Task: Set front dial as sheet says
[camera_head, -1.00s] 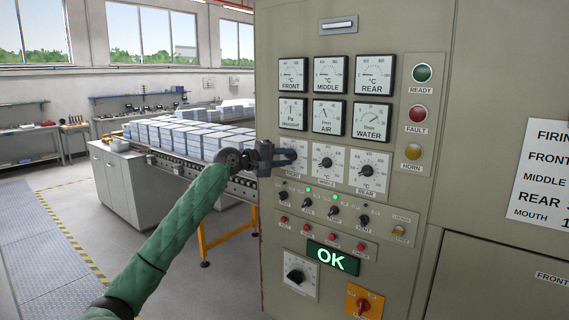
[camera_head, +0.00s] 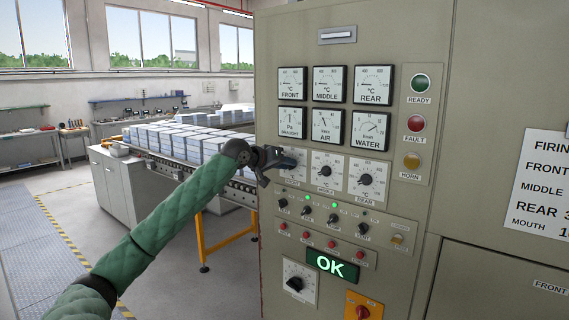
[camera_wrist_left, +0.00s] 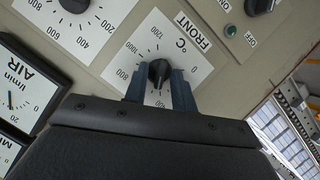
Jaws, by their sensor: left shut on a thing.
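The front dial (camera_wrist_left: 158,72) is a black knob on a white scale plate marked FRONT and °C in the left wrist view. My left gripper (camera_wrist_left: 160,88) has its two blue fingers shut on the knob. In the head view my left gripper (camera_head: 284,162) covers most of the front dial plate (camera_head: 300,178). The sheet (camera_head: 541,185) hangs at the right edge, cut off; FIRING, FRONT, MIDDLE, REAR and MOUTH show, but the front value is out of view. My right gripper is not in view.
The middle dial (camera_head: 325,171) and rear dial (camera_head: 365,179) sit to the right. Gauges fill the panel above, with the front gauge (camera_head: 292,83) at upper left. Switches, red buttons and a green OK display (camera_head: 331,264) are below. A conveyor with stacked pale blocks (camera_head: 185,137) stands left.

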